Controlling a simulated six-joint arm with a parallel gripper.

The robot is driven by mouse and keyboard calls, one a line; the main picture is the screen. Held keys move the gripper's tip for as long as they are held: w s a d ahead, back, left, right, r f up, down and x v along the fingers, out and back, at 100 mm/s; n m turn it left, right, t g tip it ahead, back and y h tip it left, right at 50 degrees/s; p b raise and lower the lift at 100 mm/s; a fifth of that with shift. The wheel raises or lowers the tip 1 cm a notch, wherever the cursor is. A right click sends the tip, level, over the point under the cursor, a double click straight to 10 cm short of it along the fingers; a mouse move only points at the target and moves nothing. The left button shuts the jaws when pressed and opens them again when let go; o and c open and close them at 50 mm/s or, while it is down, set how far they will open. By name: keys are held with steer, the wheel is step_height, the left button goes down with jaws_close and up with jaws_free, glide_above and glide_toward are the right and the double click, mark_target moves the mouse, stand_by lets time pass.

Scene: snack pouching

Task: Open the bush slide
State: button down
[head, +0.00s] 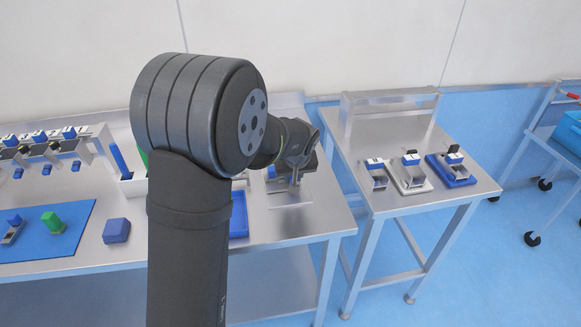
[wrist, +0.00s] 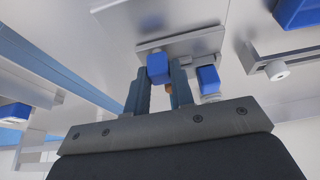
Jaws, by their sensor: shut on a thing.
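My gripper (head: 294,180) is low over the right end of the left steel table. In the wrist view my gripper (wrist: 160,82) is shut on a blue knob (wrist: 158,68), which sits between its fingertips. The knob is at a flat metal slide plate (wrist: 181,45), which I take to be the bush slide; no label is readable. A second blue knob (wrist: 208,79) stands just right of the fingers, apart from the held one. In the head view my arm and wrist hide most of the slide. How far the slide is open cannot be told.
A metal bracket with a round pin (wrist: 277,70) is to the right in the wrist view. In the head view a blue tray (head: 239,215) lies left of my gripper. The right steel table (head: 410,203) holds several small fixtures.

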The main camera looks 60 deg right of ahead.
steer(key=shift+s+a, duration=0.8)
steer(key=c, duration=1.2)
jaws_free()
steer(key=shift+c, duration=0.2)
steer(key=v, duration=1.7)
steer(key=shift+r, duration=0.2)
